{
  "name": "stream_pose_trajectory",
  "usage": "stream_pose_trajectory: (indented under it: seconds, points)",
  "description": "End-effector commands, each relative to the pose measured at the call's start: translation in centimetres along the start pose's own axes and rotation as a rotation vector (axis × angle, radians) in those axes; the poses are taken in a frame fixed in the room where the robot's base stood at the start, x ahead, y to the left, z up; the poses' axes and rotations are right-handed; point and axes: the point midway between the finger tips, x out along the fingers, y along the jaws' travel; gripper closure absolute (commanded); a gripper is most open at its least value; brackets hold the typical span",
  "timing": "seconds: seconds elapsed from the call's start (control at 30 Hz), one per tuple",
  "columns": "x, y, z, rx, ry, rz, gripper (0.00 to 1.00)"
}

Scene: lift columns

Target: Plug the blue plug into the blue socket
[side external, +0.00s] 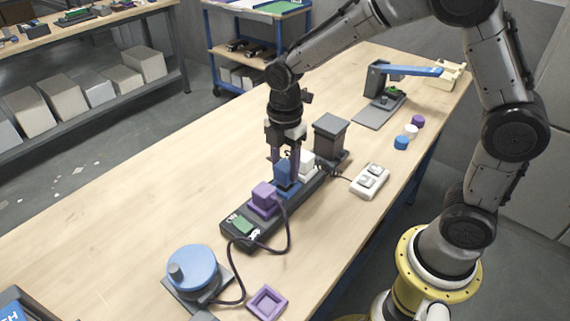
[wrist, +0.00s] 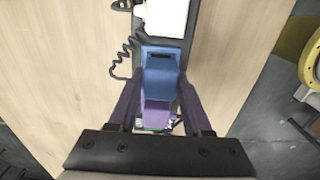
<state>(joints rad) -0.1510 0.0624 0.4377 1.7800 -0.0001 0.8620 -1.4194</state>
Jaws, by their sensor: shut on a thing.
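The blue plug (side external: 284,172) is between the fingers of my gripper (side external: 285,165) over the dark power strip (side external: 233,232). In the wrist view the blue plug (wrist: 160,82) sits between the two purple fingers of my gripper (wrist: 160,110), which is shut on it. The blue socket (side external: 291,188) shows as a blue edge right under the plug. The plug looks upright and lined up with it; I cannot tell whether it is fully seated. The purple plug (side external: 264,194) stands in the strip nearer the camera, and the white plug (side external: 306,162) stands on the far side.
A white switch box (side external: 369,181) lies to the right. A blue round device (side external: 192,270) and a purple square frame (side external: 267,302) are near the front. Cables curl beside the strip. The table's left is clear.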

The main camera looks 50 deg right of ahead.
Motion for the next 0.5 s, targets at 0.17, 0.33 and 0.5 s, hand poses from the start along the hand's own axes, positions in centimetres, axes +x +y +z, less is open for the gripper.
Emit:
stream_pose_trajectory:
  seconds: [0.17, 0.33, 0.5]
  points:
    - [0.26, 0.00, 0.00, 0.000, 0.000, 0.000, 0.99]
    - [0.49, 0.02, 0.00, 0.000, 0.000, 0.001, 0.99]
    - [0.71, 0.02, 0.00, 0.000, 0.000, 0.001, 0.99]
